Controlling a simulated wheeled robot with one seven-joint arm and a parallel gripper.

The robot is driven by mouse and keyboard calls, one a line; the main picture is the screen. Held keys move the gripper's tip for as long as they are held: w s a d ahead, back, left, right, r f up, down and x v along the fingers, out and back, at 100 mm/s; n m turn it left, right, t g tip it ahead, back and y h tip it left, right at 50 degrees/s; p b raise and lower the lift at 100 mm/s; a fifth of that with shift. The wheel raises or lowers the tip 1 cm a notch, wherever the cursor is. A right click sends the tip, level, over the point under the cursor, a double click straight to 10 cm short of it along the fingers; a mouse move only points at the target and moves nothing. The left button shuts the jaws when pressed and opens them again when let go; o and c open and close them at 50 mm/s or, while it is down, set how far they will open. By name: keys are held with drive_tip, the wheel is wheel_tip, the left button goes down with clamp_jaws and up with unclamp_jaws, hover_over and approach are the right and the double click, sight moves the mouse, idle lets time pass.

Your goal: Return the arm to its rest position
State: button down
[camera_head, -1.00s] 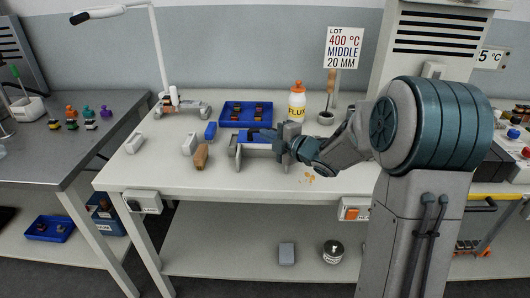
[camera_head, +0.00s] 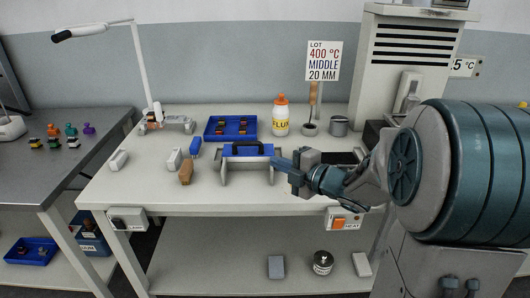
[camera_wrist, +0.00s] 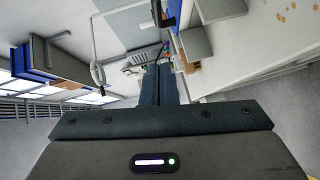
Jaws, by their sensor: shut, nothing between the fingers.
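My gripper (camera_head: 276,163) is at the right end of the grey stand in the head view, fingers pointing left over the white bench. In the wrist view my gripper (camera_wrist: 159,70) shows its two fingers side by side and shut, with nothing between them. The grey stand (camera_head: 223,176) has two upright plates, with a blue piece (camera_head: 247,148) on top. I cannot tell whether my fingertips touch the stand. My arm reaches in from the right.
The white bench (camera_head: 140,190) holds a blue tray (camera_head: 210,135), a flux bottle (camera_head: 281,120), a tan-handled tool (camera_head: 186,173), a blue block (camera_head: 195,146) and a lamp (camera_head: 145,70). A sign (camera_head: 324,62) and grey cabinet (camera_head: 405,70) stand behind. The bench's front left is clear.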

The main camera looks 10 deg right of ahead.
drive_tip(key=s+d+r+m+g+h+p, duration=0.1)
drive_tip(key=s+d+r+m+h+p, duration=0.2)
drive_tip(key=m+h, duration=0.35)
drive_tip(key=s+d+r+m+h+p, duration=0.1)
drive_tip(key=d+r+m+h+p, duration=0.35)
drive_tip(key=m, duration=0.35)
drive_tip(key=s+a+m+g+p, duration=0.2)
drive_tip(key=s+m+g+p, duration=0.1)
drive_tip(key=s, duration=0.6)
drive_tip(key=s+a+m+g+p, duration=0.2)
drive_tip(key=s+m+g, duration=0.4)
drive_tip(key=s, duration=0.4)
drive_tip(key=shift+s+a+r+m+y+p, duration=0.15)
drive_tip(key=shift+s+a+m+y+p, duration=0.25)
drive_tip(key=shift+p, duration=0.35)
